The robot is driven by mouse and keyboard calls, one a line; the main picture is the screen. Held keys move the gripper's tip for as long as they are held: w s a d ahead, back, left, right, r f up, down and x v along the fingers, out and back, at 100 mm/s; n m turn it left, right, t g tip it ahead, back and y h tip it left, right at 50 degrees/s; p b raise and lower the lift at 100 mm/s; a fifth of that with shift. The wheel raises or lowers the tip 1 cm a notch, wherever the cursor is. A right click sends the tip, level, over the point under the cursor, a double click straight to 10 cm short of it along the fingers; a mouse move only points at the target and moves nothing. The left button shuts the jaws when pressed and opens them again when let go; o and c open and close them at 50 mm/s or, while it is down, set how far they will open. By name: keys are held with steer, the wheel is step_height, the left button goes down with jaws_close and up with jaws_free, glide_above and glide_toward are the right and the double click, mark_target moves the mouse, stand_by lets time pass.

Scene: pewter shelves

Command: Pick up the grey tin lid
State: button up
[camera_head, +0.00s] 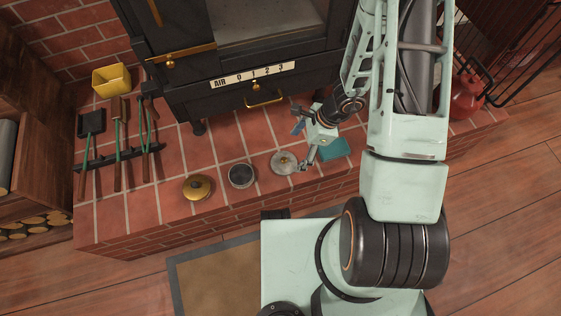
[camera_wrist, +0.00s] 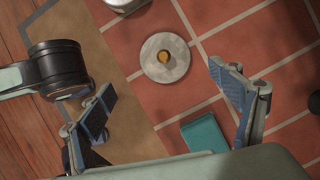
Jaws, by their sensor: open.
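The grey tin lid (camera_head: 284,162) lies flat on the red brick hearth, a round disc with a small brass knob. In the wrist view the lid (camera_wrist: 165,66) shows whole, beyond and between my fingertips. My gripper (camera_head: 303,150) is just right of the lid in the head view, above the hearth. In the wrist view my gripper (camera_wrist: 165,92) is open with nothing between its fingers, and the lid is apart from both fingers.
An open grey tin (camera_head: 241,175) and a brass lid (camera_head: 197,187) stand left of the lid. A teal block (camera_head: 334,149) lies right, near my gripper; it also shows in the wrist view (camera_wrist: 205,134). The black stove (camera_head: 262,98) rises behind. Fire tools (camera_head: 117,160) lie far left.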

mark_target(285, 159)
steer(key=b+x, duration=0.1)
steer(key=x, duration=0.2)
steer(key=shift+f, duration=0.1)
steer(key=shift+w+a+b+x, duration=0.15)
steer(key=shift+b+x, duration=0.45)
steer(key=shift+x, duration=0.9)
steer(key=shift+w+a+b+x, duration=0.15)
steer(key=shift+b+x, duration=0.45)
steer(key=shift+x, duration=0.95)
steer(key=c, duration=1.2)
steer(key=shift+o, duration=0.2)
steer(key=shift+r, duration=0.25)
